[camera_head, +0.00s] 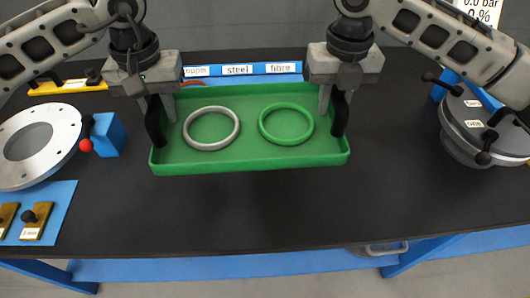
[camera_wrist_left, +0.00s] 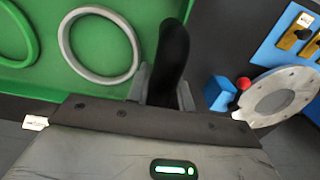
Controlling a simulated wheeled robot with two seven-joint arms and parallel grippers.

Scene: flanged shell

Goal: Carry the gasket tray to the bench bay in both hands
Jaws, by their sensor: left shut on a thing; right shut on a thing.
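The green gasket tray (camera_head: 250,163) is in the middle of the head view, over the black bench. A grey ring gasket (camera_head: 188,139) lies in its left half and a green ring gasket (camera_head: 264,134) in its right half. My left gripper (camera_head: 160,120) is shut on the tray's left wall, and my right gripper (camera_head: 335,112) is shut on its right wall. In the left wrist view a black finger (camera_wrist_left: 172,60) stands beside the tray (camera_wrist_left: 120,15), with the grey ring (camera_wrist_left: 66,42) close by. I cannot tell whether the tray touches the bench.
A blue rack labelled steel and fibre (camera_head: 238,69) stands behind the tray. A grey flange disc (camera_head: 60,125), blue block (camera_head: 108,135) and blue mat (camera_head: 52,210) are at left. A round grey lidded vessel (camera_head: 468,125) is at right. The bench front (camera_head: 250,215) is clear.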

